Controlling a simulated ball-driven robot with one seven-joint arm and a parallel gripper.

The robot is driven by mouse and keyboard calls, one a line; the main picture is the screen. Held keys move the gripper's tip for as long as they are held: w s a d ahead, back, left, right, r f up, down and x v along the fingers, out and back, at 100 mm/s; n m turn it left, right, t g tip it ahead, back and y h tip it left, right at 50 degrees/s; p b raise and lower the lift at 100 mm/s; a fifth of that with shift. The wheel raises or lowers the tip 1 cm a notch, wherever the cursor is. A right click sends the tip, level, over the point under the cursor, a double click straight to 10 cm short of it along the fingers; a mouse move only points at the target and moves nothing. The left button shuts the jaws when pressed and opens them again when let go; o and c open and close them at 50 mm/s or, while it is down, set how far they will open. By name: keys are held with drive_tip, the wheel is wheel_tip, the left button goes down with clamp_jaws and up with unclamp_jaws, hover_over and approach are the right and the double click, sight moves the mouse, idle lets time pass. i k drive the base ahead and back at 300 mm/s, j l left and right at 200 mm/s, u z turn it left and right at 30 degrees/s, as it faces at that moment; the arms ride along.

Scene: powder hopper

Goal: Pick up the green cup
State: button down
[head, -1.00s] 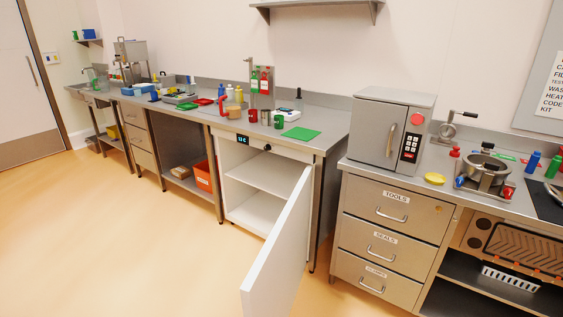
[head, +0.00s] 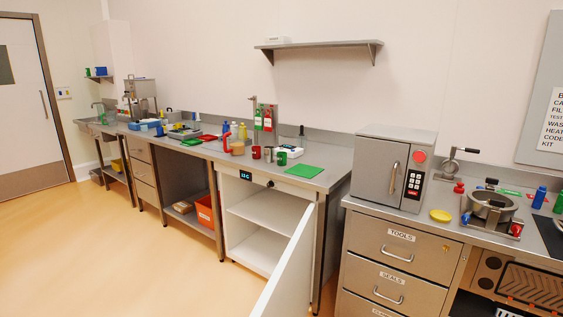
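The green cup (head: 282,158) stands on the steel counter (head: 322,180) above the open white cabinet. It is small in view, just left of a flat green mat (head: 304,171). A grey cup (head: 268,156) and a red cup (head: 256,152) stand close to its left. A white device lies just behind the green cup. My gripper is not in view.
The white cabinet's door (head: 288,262) stands open, jutting out over the floor in front of the counter. A grey oven-like box (head: 392,170) stands on the right-hand bench. The orange floor (head: 130,265) at left is clear.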

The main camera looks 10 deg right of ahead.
sight(282, 156)
drive_tip(key=i+l, duration=0.2)
drive_tip(key=i, duration=0.25)
drive_tip(key=i+l+u, duration=0.15)
drive_tip(key=i, duration=0.25)
drive_tip(key=i+l, duration=0.3)
drive_tip(key=i, duration=0.15)
